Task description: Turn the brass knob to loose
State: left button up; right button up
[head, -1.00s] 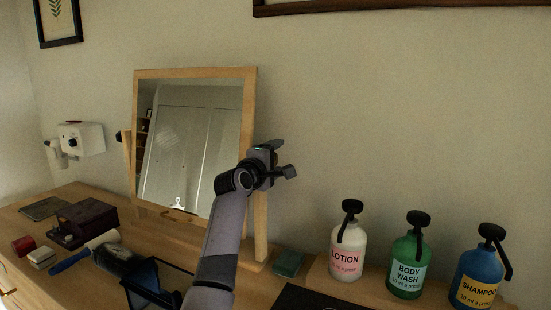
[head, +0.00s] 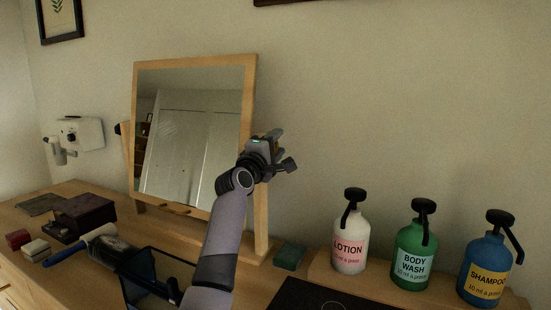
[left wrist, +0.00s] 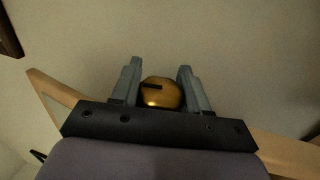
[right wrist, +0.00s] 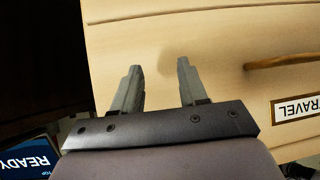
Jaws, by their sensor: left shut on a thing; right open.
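The brass knob (left wrist: 162,93) sits between the two fingers of my left gripper (left wrist: 160,88) in the left wrist view. It is rounded and shiny, with a dark slot mark on its face. In the head view my left gripper (head: 278,152) is at the right post of the wooden-framed mirror (head: 250,130) and mostly hides the knob. The fingers are shut on the knob. The mirror stands on the dresser, leaning back slightly. My right gripper (right wrist: 160,88) is open and empty in the right wrist view, in front of a pale wooden drawer front.
Lotion (head: 350,235), body wash (head: 414,246) and shampoo (head: 485,262) pump bottles stand at the right. A green block (head: 289,256) lies by the mirror foot. A dark box (head: 84,217) and brush are at the left. The drawer front (right wrist: 200,40) carries a TRAVEL label (right wrist: 297,107).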

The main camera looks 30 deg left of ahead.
pick_arm(q)
jog(key=shift+d, duration=0.1)
dwell(0.3)
jog(key=o, duration=1)
jog(key=shift+b+v, duration=0.6)
jog(key=shift+v, duration=2.95)
jog(key=shift+d+f, duration=0.1)
